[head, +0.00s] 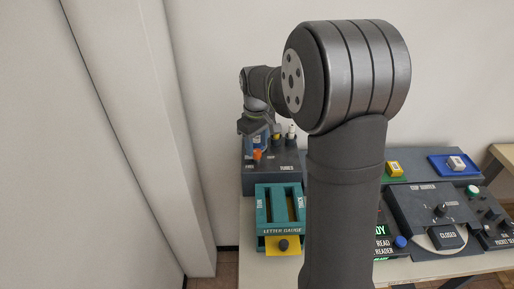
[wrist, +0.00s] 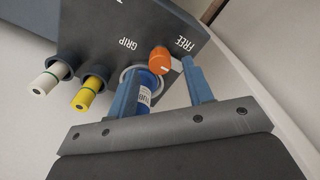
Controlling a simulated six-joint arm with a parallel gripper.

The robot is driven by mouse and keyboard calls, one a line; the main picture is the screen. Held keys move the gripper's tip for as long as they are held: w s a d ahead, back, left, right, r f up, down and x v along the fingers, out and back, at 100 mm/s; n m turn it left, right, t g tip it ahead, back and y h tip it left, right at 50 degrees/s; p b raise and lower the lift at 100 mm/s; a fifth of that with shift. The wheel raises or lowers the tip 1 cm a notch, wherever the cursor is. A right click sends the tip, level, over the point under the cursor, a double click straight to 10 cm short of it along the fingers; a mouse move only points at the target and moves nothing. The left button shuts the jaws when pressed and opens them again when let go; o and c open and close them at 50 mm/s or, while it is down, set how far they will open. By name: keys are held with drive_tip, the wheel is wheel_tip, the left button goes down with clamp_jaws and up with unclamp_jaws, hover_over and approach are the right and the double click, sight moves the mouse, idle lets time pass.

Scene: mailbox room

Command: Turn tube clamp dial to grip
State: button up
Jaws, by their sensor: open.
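The orange clamp dial (wrist: 160,61) sits on the dark tube station between the printed words GRIP and FREE. A pale mark on its edge lies on the FREE side in the wrist view. In the head view the dial (head: 257,155) is below my gripper (head: 254,127). My gripper (wrist: 160,68) is open, its blue-grey fingers on either side of the dial in the wrist view; I cannot tell whether they touch it. A blue labelled tube (wrist: 147,90) stands in a ring, showing between the fingers.
A teal letter gauge (head: 262,214) is in front of the station (head: 285,183). My arm hides the table's middle. A dark panel (head: 420,205) and blue tray (head: 440,164) are at right.

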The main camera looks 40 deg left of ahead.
drive_tip(key=shift+f, duration=1.05)
drive_tip(key=c, duration=1)
